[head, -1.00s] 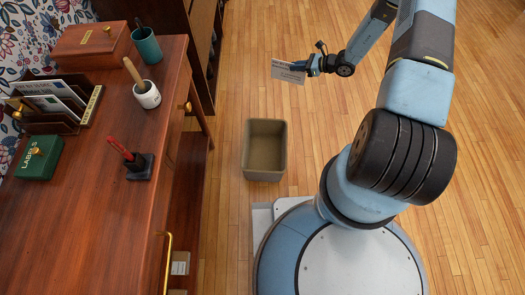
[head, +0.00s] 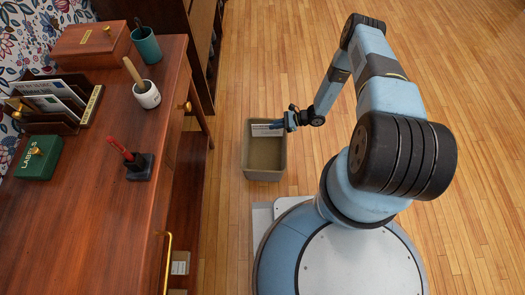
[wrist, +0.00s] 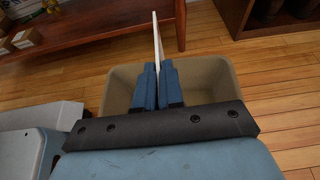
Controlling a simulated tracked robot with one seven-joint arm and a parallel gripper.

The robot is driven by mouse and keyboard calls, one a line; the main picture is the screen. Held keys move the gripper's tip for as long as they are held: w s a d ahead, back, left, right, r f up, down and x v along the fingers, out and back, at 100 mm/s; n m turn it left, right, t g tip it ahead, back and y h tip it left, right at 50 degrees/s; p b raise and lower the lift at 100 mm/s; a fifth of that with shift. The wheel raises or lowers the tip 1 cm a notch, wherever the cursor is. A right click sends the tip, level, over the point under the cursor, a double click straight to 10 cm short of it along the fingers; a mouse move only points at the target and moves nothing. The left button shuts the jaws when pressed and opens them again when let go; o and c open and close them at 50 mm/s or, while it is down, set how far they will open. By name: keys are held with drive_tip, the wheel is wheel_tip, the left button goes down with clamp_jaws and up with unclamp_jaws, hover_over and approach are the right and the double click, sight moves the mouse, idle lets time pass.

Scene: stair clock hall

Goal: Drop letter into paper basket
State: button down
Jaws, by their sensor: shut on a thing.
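A white letter (head: 266,129) with printing on it is in my gripper (head: 285,124). In the wrist view the letter (wrist: 157,42) shows edge-on between the two blue fingers of my gripper (wrist: 158,68), which are shut on it. The beige paper basket (head: 263,173) stands on the floor, open at the top and empty as far as I can see. In the head view the letter overlaps the far part of the basket opening. The basket (wrist: 210,75) lies behind and below the fingers in the wrist view. I cannot tell the letter's exact height over the rim.
A wooden desk (head: 95,215) stands at left, with a letter rack (head: 70,120), a green labels box (head: 40,158), a teal cup (head: 147,45) and a red-handled stamp (head: 128,152). Bare wooden floor (head: 460,90) lies to the right and beyond the basket.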

sight(274, 131)
drive_tip(key=shift+f, duration=2.9)
drive_tip(key=c, duration=1.2)
unclamp_jaws()
drive_tip(key=v, duration=1.3)
drive_tip(key=shift+d, duration=0.4)
